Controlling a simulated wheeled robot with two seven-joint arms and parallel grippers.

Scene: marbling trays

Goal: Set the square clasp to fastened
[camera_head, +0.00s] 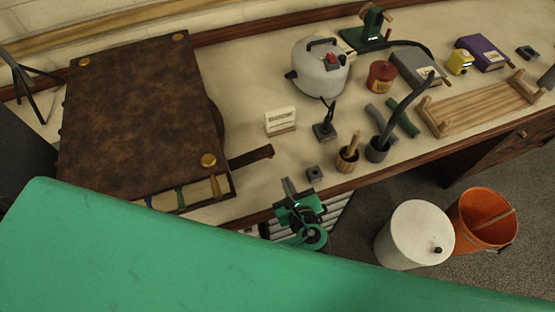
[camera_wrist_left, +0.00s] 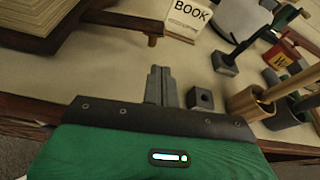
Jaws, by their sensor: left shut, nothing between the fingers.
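I cannot single out the square clasp for certain. A brown bar (camera_head: 250,157) juts right from the edge of a big brown leather-covered book (camera_head: 135,115) and ends free over the table. The bar also shows in the left wrist view (camera_wrist_left: 125,20), with a short peg under its end. A small dark square block with a hole (camera_head: 314,173) sits near the table's front edge. My left gripper (camera_head: 287,184) is shut and empty, left of this block and below the bar. In the left wrist view its fingertips (camera_wrist_left: 160,72) are together, beside the block (camera_wrist_left: 200,98). My right gripper is not in view.
Behind are a grey kettle (camera_head: 320,75) and a red tin (camera_head: 382,75). A white bin (camera_head: 405,238) and an orange bucket (camera_head: 485,220) stand below the table.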

